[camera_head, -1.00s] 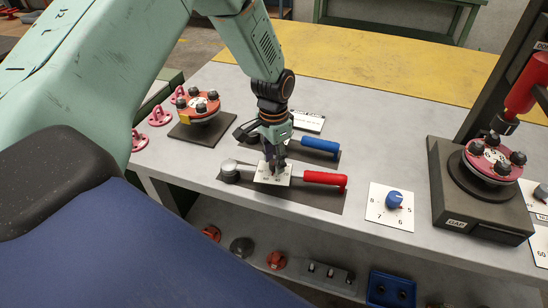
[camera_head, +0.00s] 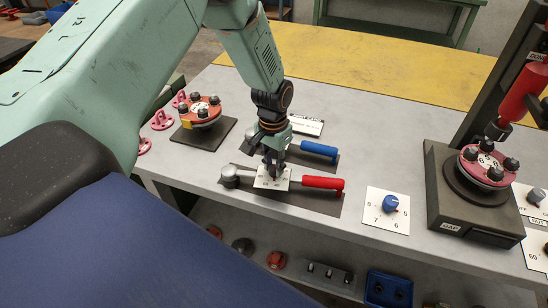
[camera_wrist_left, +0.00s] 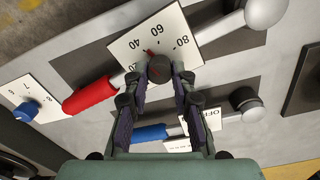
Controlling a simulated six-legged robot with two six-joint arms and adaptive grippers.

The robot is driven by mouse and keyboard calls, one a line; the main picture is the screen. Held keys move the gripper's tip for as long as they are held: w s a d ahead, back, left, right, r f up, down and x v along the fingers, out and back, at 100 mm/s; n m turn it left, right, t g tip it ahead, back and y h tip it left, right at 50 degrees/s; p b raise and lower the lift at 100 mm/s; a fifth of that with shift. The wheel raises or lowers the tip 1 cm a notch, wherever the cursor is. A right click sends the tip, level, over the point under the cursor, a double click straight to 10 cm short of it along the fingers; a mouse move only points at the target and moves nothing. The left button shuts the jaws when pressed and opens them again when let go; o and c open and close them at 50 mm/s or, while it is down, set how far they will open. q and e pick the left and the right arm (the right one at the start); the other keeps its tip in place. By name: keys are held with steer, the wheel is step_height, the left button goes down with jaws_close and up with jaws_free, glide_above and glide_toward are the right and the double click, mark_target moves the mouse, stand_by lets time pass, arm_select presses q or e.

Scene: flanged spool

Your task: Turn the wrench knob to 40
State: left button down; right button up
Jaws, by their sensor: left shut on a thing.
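My left gripper (camera_head: 271,171) is upright over the white dial card on the red-handled wrench. In the left wrist view, its two fingers (camera_wrist_left: 160,88) are shut on the dark round wrench knob (camera_wrist_left: 160,70). The card (camera_wrist_left: 190,22) reads 40, 60 and 80 there. A small red pointer mark beside the knob lies between 40 and 60, seemingly nearer 40. The wrench's red handle (camera_head: 323,183) points right, and its grey round head (camera_head: 229,175) is at the left. In the head view the fingers hide most of the knob. My right gripper is not in view.
A blue-handled wrench (camera_head: 319,149) lies just behind. A blue knob on a numbered card (camera_head: 390,203) is to the right. A flanged spool on a dark stand (camera_head: 486,168) is farther right. Another red flanged part (camera_head: 201,111) is at the left.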

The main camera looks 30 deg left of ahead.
mark_target(273, 166)
arm_select(q)
steer(key=shift+w+n+p, duration=0.15)
steer(key=shift+n+p, duration=0.15)
steer(key=shift+n, duration=0.5)
steer(key=c, duration=1.1)
jaws_free()
steer(key=shift+r, duration=0.1)
step_height(273, 166, up, 12)
steer(key=shift+a, duration=0.15)
